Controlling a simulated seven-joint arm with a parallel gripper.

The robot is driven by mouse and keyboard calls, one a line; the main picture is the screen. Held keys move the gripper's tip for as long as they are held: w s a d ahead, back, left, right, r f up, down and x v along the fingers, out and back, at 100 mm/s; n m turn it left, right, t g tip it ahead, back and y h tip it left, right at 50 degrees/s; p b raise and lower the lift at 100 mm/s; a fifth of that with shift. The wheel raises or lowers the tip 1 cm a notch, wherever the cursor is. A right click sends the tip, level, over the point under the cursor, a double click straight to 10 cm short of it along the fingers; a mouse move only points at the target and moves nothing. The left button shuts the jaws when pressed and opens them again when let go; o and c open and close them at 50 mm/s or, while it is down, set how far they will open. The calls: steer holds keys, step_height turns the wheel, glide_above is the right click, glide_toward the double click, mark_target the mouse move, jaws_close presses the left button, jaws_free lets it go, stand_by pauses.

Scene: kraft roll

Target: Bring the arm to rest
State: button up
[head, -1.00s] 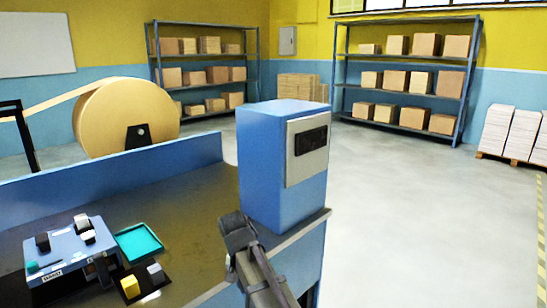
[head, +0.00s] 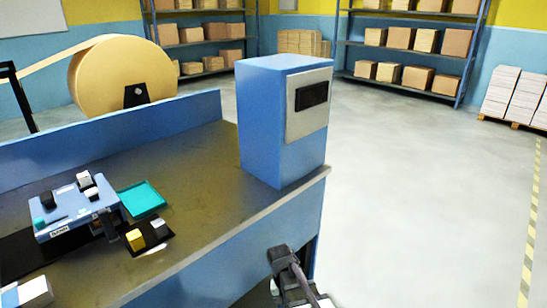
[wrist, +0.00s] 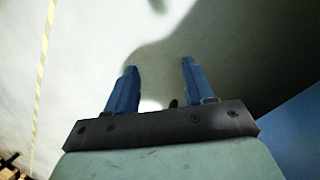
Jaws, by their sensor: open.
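My gripper (wrist: 158,66) shows in the wrist view with its two blue fingers apart and nothing between them. Pale floor and a dark shadow lie beyond the fingertips. In the head view, a dark grey part of my arm (head: 285,262) is low in the frame, in front of the bench's front edge and below the blue cabinet (head: 268,130). The fingers cannot be made out there.
The bench (head: 205,215) bears a blue device (head: 75,218), a teal tray (head: 142,198) and a black tray with a yellow block (head: 136,239). A white and blue object (head: 27,292) is at lower left. A kraft roll (head: 105,75) stands behind.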

steer(key=s+d+f+g, duration=0.1)
steer(key=s+d+f, duration=0.2)
steer(key=s+f, duration=0.4)
steer(key=s+d+f+g+y, duration=0.1)
steer(key=s+d+f, duration=0.3)
steer(key=s+f, duration=0.4)
steer(key=s+d+f+g+y, duration=0.1)
steer(key=s+d+f, duration=0.3)
steer(key=s+f, duration=0.4)
steer(key=s+g, duration=0.1)
steer(key=s, duration=0.6)
steer(key=shift+s+d+f, duration=0.15)
steer(key=shift+d+f, duration=0.05)
steer(key=shift+f, duration=0.05)
